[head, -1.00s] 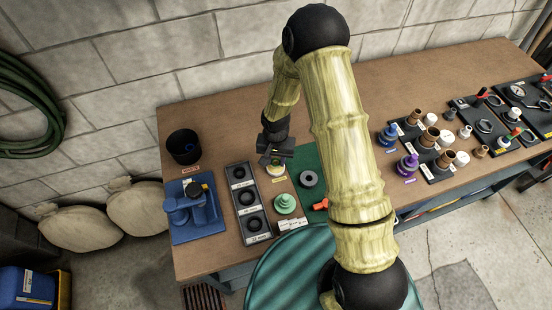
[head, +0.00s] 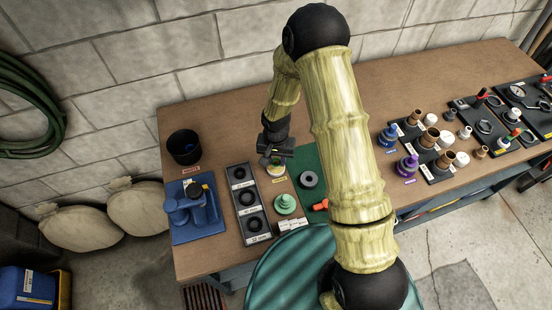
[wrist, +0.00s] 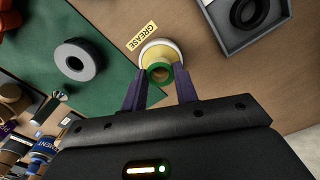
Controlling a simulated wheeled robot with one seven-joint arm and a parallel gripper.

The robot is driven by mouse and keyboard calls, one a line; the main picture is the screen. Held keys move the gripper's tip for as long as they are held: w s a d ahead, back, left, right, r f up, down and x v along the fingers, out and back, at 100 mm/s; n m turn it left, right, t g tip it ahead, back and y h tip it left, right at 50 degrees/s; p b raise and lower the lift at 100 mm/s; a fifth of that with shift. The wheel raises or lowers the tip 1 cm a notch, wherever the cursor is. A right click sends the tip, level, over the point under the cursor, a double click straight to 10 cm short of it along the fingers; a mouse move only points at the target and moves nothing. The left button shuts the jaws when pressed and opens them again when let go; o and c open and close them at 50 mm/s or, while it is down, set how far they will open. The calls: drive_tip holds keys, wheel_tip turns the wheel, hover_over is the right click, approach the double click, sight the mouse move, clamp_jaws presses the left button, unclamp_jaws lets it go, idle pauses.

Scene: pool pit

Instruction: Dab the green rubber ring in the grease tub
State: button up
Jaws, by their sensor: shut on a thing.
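My gripper (wrist: 160,90) is shut on the green rubber ring (wrist: 158,73) in the wrist view, with the ring between its two dark fingertips. The grease tub (wrist: 160,50) is a small round white tub with a yellowish inside, next to a yellow GREASE label (wrist: 141,36). The ring overlaps the near part of the tub in this view; I cannot tell whether it touches the grease. In the head view my gripper (head: 274,162) is over the tub (head: 276,171), which shows just below it. The ring cannot be made out in the head view.
A black tray of rings (head: 245,204) stands left of the tub. A green stepped piece (head: 285,203) stands in front. A green mat (head: 305,161) with a grey ring (head: 308,179) lies to the right. A black bin (head: 184,147) and blue fixture (head: 195,212) are further left.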

wheel_tip(320, 180, up, 7)
drive_tip(key=p, duration=0.4)
drive_tip(key=shift+f, duration=0.2)
idle(0.8)
drive_tip(key=d+f, duration=0.2)
drive_tip(key=d, duration=0.2)
drive_tip(key=w+d+f+n+b, duration=0.1)
drive_tip(key=d+f, duration=0.1)
drive_tip(key=d, duration=0.3)
drive_tip(key=w+d+f+n+b, duration=0.1)
drive_tip(key=d+f, duration=0.2)
drive_tip(key=d, duration=0.1)
drive_tip(key=shift+d+f, duration=0.1)
drive_tip(key=shift+d, duration=0.2)
